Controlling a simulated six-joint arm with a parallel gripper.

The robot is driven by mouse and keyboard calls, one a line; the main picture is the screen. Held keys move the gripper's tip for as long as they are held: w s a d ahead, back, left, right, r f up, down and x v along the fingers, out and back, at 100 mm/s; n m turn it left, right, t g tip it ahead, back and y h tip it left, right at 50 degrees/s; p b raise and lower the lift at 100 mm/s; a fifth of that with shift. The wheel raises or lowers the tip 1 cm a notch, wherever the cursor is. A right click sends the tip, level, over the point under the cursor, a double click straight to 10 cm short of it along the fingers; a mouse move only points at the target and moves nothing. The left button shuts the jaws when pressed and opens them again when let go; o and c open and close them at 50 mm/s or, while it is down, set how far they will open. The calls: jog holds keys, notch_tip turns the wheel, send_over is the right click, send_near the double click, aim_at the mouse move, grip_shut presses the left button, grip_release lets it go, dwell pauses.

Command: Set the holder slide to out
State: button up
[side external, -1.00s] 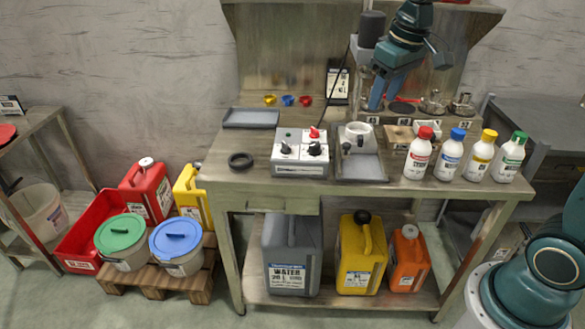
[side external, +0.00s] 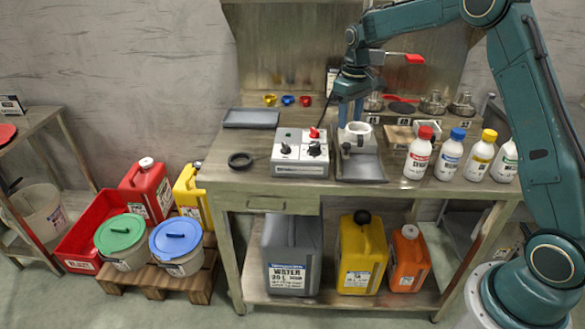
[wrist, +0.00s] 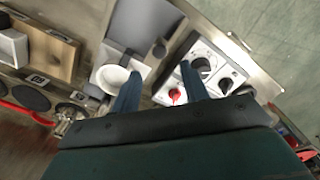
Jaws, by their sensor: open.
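The holder (side external: 360,129) is a white ring-shaped cup on a grey stand with a dark knob (side external: 346,147) at its front left and a grey base plate (side external: 362,171). It also shows in the wrist view as a white cup (wrist: 118,78), with the dark knob (wrist: 159,49) beyond it. My gripper (side external: 350,118) is open, pointing down just behind and left of the cup. In the wrist view its two blue fingers (wrist: 158,86) are spread, one beside the cup and one over the control box. Nothing is between them that I can tell is held.
A grey control box (side external: 300,152) with dark knobs and a red knob stands left of the holder. Several capped bottles (side external: 451,155) stand right. A black ring (side external: 240,160) and grey tray (side external: 251,118) lie left.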

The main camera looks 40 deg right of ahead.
aim_at(347, 144)
jog(key=shift+w+f, duration=0.1)
jog(key=shift+f, duration=0.15)
jog(key=shift+f, duration=3.65)
grip_shut()
